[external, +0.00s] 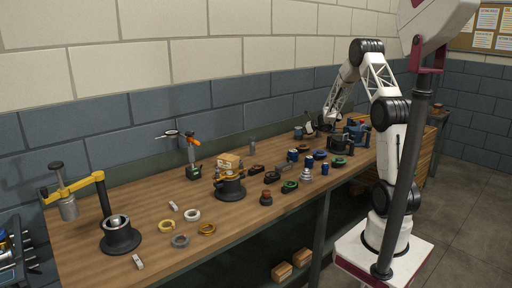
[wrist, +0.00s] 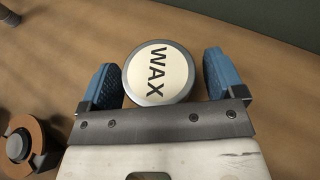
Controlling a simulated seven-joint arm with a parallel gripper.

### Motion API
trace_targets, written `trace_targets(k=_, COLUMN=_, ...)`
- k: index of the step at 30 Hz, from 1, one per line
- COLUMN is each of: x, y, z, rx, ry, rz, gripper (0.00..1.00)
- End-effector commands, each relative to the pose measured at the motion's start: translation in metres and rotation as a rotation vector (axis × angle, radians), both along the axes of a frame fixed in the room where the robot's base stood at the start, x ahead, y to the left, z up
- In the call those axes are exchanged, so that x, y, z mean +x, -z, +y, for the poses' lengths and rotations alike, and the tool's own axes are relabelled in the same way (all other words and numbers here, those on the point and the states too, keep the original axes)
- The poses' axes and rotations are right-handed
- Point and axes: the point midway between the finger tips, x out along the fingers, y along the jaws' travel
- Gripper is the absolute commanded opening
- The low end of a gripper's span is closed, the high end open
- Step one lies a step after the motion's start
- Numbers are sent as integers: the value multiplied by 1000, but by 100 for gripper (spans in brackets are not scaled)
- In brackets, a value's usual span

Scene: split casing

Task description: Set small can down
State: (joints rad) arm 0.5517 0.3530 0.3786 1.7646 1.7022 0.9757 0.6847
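In the wrist view a small round can (wrist: 161,75) with a grey rim and a cream lid marked WAX lies between the two blue fingers of my gripper (wrist: 162,82).
The wooden bench (external: 150,212) holds several rings, cans and tools. In the wrist view a brown and dark round part (wrist: 27,143) lies at lower left, and bare wood surrounds the can above and to the right. A wall (external: 180,105) runs behind the bench.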

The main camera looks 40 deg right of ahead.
Motion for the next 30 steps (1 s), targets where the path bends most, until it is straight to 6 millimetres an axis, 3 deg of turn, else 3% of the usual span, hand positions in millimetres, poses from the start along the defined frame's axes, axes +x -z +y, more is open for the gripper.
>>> trace_targets(k=16, x=-7, y=-6, z=-4, rx=0, ry=1, rz=0, gripper=88)
trace_targets(k=30, x=-60, y=-32, z=-37, rx=-1, ry=2, rz=0, gripper=88)
